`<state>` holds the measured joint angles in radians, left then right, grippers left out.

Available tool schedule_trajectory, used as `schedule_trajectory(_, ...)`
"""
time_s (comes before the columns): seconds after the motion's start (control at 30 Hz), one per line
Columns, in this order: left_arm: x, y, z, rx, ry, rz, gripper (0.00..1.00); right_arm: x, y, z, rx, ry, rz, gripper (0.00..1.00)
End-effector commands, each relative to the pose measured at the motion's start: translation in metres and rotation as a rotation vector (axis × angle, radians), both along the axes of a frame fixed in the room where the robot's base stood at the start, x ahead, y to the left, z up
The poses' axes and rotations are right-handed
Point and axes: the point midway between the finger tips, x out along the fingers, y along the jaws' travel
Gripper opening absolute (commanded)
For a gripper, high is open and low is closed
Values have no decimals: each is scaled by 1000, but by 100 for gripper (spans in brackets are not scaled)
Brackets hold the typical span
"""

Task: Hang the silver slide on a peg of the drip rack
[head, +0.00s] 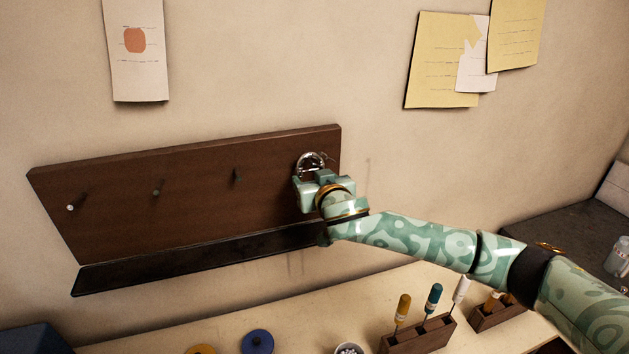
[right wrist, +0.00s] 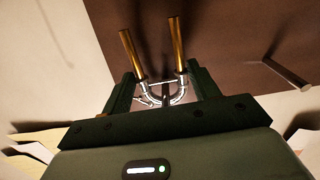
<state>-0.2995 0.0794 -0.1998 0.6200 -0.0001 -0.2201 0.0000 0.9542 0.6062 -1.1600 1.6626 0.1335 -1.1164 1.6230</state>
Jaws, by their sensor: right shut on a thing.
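The silver slide (head: 311,158) is a U-shaped bow at the right end of the drip rack (head: 195,195), a dark board on the wall with a ledge below. In the right wrist view the slide (right wrist: 177,45) shows two brass-coloured legs and a silver bend. My right gripper (head: 318,179) is shut on it, with its fingers (right wrist: 163,88) at either side of the bend. A dark peg (right wrist: 166,95) shows inside the bend; I cannot tell whether the slide rests on it. Three other pegs, including one near the board's middle (head: 237,176), are bare. My left gripper is out of view.
Below the rack, the bench (head: 290,318) holds a block with several handled tools (head: 420,335), a blue disc (head: 257,342) and a small cup (head: 349,349). Papers (head: 445,60) hang on the wall above.

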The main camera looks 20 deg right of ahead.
Motion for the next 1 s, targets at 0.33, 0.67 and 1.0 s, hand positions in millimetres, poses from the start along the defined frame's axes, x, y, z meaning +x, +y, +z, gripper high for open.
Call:
schedule_trajectory(0.33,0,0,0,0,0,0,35,0,0,-2,0,3,0,86)
schedule_trajectory(0.67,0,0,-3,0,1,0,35,-23,0,2,2,4,1,86)
schedule_trajectory(1.0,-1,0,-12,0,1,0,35,-112,-2,22,2,5,1,86)
